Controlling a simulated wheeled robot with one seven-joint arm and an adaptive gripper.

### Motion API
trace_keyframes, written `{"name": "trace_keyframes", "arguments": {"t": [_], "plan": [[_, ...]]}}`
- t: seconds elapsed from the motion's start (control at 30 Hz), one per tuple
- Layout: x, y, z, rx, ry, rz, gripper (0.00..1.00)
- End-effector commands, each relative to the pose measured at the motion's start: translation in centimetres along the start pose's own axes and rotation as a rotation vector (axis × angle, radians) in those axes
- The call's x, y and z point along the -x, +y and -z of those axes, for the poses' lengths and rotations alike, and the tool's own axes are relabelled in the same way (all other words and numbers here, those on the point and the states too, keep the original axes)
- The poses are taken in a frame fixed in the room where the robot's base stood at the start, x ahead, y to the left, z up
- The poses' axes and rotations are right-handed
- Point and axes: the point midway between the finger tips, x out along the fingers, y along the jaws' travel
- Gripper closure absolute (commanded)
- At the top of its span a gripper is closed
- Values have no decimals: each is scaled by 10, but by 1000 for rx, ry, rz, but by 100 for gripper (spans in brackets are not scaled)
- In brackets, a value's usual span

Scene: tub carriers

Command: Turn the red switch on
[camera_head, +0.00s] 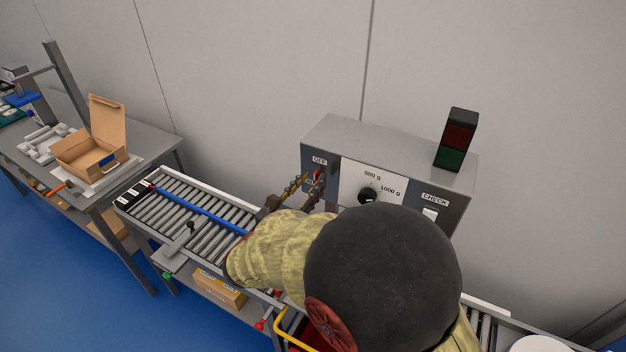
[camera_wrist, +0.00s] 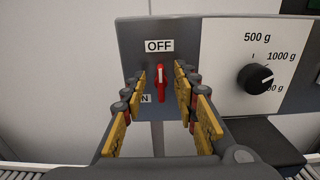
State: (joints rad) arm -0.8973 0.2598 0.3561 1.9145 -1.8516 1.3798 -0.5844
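The red switch (camera_wrist: 160,76) sits on the dark panel of a grey control box, below a white OFF label (camera_wrist: 159,46). A second label, partly hidden by a finger and ending in N, is below it at the left. The switch's handle looks upright, its upper end toward OFF. My gripper (camera_wrist: 161,82) is open, with its yellow-padded fingers on either side of the switch; whether they touch it I cannot tell. In the head view the red switch (camera_head: 318,174) shows beside my gripper (camera_head: 304,184), and my arm hides part of the box.
A black dial (camera_wrist: 255,79) with gram marks is to the right of the switch. A dark red and green signal light (camera_head: 456,139) stands on the box. A roller conveyor (camera_head: 195,218) runs below. A table with an open cardboard box (camera_head: 92,152) is at the left.

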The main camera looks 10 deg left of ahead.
Motion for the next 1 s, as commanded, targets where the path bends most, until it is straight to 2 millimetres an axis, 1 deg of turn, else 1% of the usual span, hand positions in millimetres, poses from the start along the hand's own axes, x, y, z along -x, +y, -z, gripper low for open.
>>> {"name": "trace_keyframes", "arguments": {"t": [0.03,0.17,0.47,0.9,1.0], "plan": [[-6,0,0,0,0,1,70],[-14,-1,0,0,0,2,70],[-16,0,0,0,0,0,70],[-16,0,0,-1,1,0,96],[-16,0,0,-1,1,-1,100]]}}
